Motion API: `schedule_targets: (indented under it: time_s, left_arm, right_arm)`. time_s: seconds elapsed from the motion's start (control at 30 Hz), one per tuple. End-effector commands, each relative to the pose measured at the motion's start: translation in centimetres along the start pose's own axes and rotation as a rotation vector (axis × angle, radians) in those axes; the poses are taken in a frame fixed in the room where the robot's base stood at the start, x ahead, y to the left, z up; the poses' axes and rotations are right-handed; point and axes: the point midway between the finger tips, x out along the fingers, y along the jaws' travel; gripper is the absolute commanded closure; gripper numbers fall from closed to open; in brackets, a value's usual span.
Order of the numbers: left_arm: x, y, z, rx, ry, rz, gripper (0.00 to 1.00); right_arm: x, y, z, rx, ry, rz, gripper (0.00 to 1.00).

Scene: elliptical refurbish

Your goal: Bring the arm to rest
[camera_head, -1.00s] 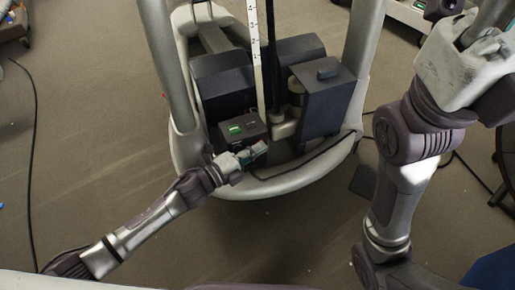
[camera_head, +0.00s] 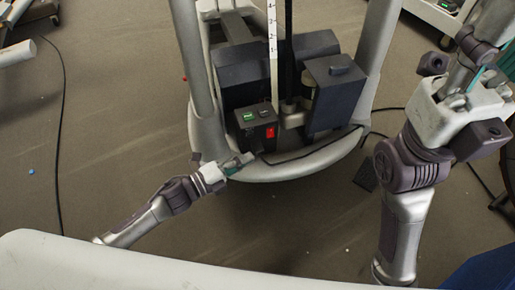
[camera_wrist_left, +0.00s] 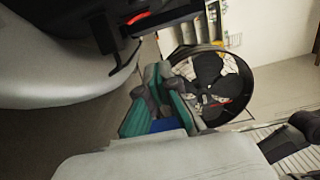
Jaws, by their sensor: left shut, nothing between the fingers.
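The elliptical machine stands ahead with a grey curved base frame (camera_head: 290,170), dark housings and a small black box (camera_head: 256,128). The box has a green-lit switch (camera_head: 250,117) on top and a red switch (camera_head: 270,132) on its front. My left gripper (camera_head: 243,160) is shut and empty, in front of and just below the box, close to the frame rim; I cannot tell if it touches. In the left wrist view its teal fingers (camera_wrist_left: 160,100) show, with the black box (camera_wrist_left: 125,25) at upper left. My right arm is folded up at right; its gripper's fingers are unclear.
A black round bin (camera_wrist_left: 245,88) with rubbish shows in the left wrist view. A black cable (camera_head: 60,130) lies on the floor at left. Other equipment stands at the upper corners (camera_head: 440,15). The brown floor (camera_head: 120,110) left of the machine is mostly clear.

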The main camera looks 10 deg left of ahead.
Motion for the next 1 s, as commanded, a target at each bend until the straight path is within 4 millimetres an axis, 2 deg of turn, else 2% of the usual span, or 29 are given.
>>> schedule_targets:
  time_s: [0.17,0.73,0.77,0.87,0.97,1.0]
  left_arm:
    - [-0.8,-0.1,0.0,0.0,0.0,0.0,1.0]
    - [-0.7,-0.4,-0.2,-0.008,0.003,-0.009,1.0]
    - [-0.6,-0.8,-0.4,-0.018,0.005,-0.019,1.0]
    - [0.1,-3.9,-1.9,-0.09,0.023,-0.095,1.0]
    - [0.8,-9.7,-4.3,-0.223,0.06,-0.235,1.0]
    - [0.9,-12.6,-5.3,-0.288,0.081,-0.305,1.0]
  right_arm:
    - [-0.2,0.0,0.1,0.001,-0.009,0.004,0.6]
    - [-0.1,0.1,0.1,0.001,-0.01,0.004,0.6]
    - [-0.1,0.1,0.1,0.001,-0.013,0.004,0.6]
    - [-0.2,0.2,0.3,0.004,-0.03,0.01,0.6]
    - [-0.5,0.3,0.6,0.007,-0.058,0.021,0.6]
    - [-0.6,0.3,0.7,0.009,-0.073,0.026,0.6]
